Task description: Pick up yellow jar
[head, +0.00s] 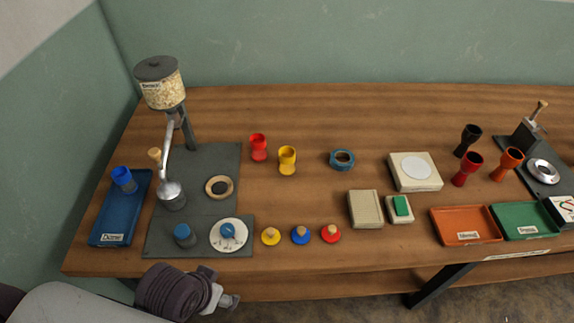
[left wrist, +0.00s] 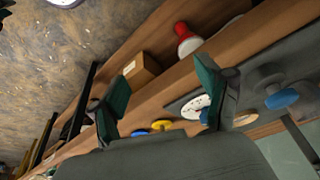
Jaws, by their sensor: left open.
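My left gripper (head: 229,301) is low in the head view, in front of the table's near edge and well apart from the yellow jar. In the left wrist view its two green-padded fingers (left wrist: 163,88) are spread with nothing between them. I cannot make out the yellow jar in that view. My right gripper is not in view.
Yellow (head: 271,237), blue (head: 300,235) and red (head: 331,234) knobbed pieces lie near the front edge. A dial (head: 229,235) and a hopper machine (head: 161,84) stand on a grey mat at left. A blue ring (head: 342,159) lies right of the jar. The table behind the jar is clear.

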